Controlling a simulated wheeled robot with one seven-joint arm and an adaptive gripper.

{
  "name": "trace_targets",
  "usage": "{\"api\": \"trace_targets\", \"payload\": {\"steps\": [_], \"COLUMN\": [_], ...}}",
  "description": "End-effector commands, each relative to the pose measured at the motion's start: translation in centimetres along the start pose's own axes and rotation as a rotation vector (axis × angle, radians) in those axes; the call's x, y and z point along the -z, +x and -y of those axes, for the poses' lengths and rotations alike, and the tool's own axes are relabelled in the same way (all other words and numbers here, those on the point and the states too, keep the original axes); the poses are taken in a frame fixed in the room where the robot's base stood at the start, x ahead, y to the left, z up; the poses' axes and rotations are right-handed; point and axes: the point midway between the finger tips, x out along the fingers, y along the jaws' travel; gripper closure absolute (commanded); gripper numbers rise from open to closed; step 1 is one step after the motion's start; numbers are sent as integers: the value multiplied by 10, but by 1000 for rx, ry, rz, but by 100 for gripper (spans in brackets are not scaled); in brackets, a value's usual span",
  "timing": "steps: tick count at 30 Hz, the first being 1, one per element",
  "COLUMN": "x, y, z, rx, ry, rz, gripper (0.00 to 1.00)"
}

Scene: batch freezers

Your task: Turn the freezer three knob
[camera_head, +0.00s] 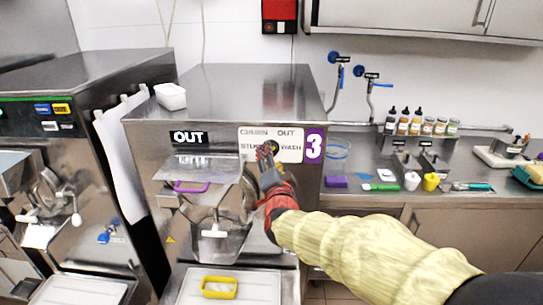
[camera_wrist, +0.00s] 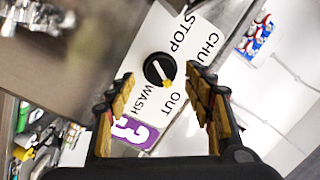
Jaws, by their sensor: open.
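Freezer three (camera_head: 245,85) is the steel machine with the purple "3" label (camera_head: 314,145), which also shows in the wrist view (camera_wrist: 134,132). Its black round knob (camera_wrist: 159,69) has a yellow pointer mark and sits on a white plate (camera_wrist: 192,62) lettered STOP, CHURN, OUT and WASH. In the wrist view the yellow mark lies on the side toward OUT and WASH. My gripper (camera_wrist: 165,88) is open, its fingers apart on either side of the knob's line. I cannot tell that they touch it. In the head view my gripper (camera_head: 267,158) is in front of the plate and partly hides the knob.
A second freezer (camera_head: 75,130) stands at the left. A white tub (camera_head: 171,96) sits on top of freezer three. A steel counter with several bottles (camera_head: 415,125) and a yellow cup (camera_head: 431,181) is at the right. A spout and a tray with a yellow frame (camera_head: 219,287) are below.

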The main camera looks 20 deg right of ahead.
Motion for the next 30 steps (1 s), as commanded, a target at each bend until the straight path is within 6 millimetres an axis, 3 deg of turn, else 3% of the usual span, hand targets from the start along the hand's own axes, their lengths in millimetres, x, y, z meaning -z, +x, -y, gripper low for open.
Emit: {"api": "trace_targets", "payload": {"steps": [6, 17, 30], "x": [0, 0, 0], "y": [22, 26, 26], "z": [0, 0, 0], "rx": [-1, 0, 0], "ry": [1, 0, 0], "rz": [0, 0, 1], "gripper": [48, 48, 73]}}
